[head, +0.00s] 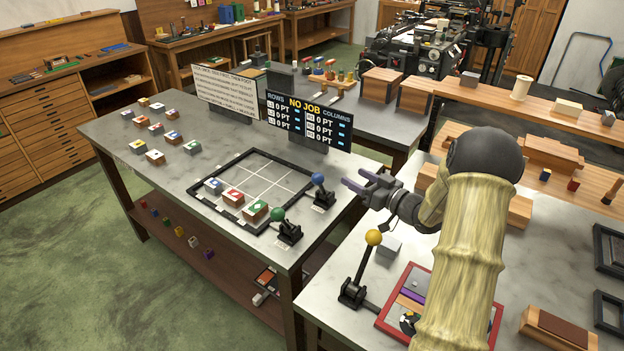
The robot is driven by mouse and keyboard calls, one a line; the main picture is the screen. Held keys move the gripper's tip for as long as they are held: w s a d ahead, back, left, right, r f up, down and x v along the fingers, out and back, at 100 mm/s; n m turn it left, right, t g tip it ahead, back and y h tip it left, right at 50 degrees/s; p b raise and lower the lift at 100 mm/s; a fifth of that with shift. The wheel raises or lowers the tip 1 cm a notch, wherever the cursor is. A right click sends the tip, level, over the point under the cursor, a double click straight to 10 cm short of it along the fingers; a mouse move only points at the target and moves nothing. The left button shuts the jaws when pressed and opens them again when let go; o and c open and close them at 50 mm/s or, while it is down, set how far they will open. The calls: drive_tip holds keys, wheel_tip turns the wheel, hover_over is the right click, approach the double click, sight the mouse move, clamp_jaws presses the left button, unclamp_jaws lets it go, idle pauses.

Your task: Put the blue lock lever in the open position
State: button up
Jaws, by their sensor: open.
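The blue lock lever (318,180) stands on a small black base at the right side of the grey table, by the right corner of the black frame. Its blue ball is at the top of a short stem that looks near upright; I cannot tell which position it is set to. My gripper (358,183) is just right of the blue ball, with its fingers pointing left towards it. The gripper is open and empty. I cannot tell from this one view how far apart the fingers and the ball are.
A green-knobbed lever (278,215) stands at the frame's front corner, and a yellow-knobbed lever (373,238) on the right table. The black frame (232,162) holds several type blocks. A NO JOB sign (308,118) stands behind the blue lever. More blocks sit at the table's left.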

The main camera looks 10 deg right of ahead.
sight(313, 177)
wheel_tip(313, 177, down, 9)
drive_tip(key=b, duration=0.8)
drive_tip(key=shift+s, duration=0.15)
drive_tip(key=shift+r, duration=0.1)
drive_tip(key=p+x, duration=0.2)
drive_tip(key=x, duration=1.5)
drive_tip(key=shift+a+p, duration=0.1)
drive_tip(key=shift+p, duration=0.25)
